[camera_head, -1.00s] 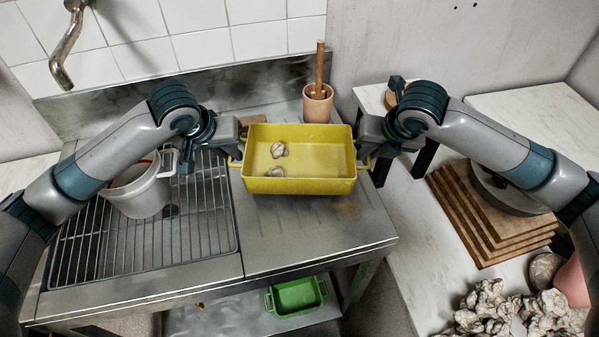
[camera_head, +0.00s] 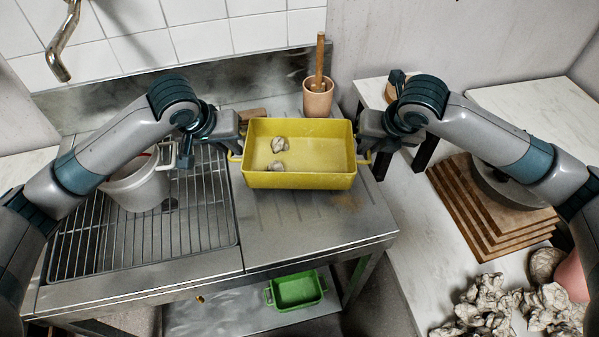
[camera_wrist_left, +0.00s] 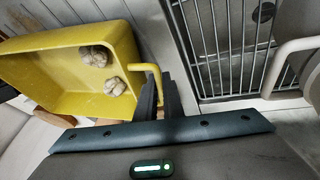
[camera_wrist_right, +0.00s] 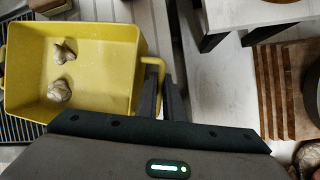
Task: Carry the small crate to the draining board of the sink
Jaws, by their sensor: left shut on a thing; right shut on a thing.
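The small crate is a yellow open box (camera_head: 300,181) with two grey clay lumps (camera_head: 279,145) inside. It is over the ribbed metal draining board (camera_head: 290,235), right of the sink's grid; I cannot tell whether its base touches the board. My left gripper (camera_head: 236,153) is shut on the handle at its left end, also seen in the left wrist view (camera_wrist_left: 155,85). My right gripper (camera_head: 364,155) is shut on the handle at its right end, also seen in the right wrist view (camera_wrist_right: 160,78). The crate looks about level.
A white bucket (camera_head: 137,189) stands on the wire grid (camera_head: 200,225) at left. A pink pot (camera_head: 317,103) with a wooden tool stands behind the crate. Wooden boards (camera_head: 465,215) and clay lumps (camera_head: 482,305) lie at right. A green crate (camera_head: 297,292) is on the lower shelf.

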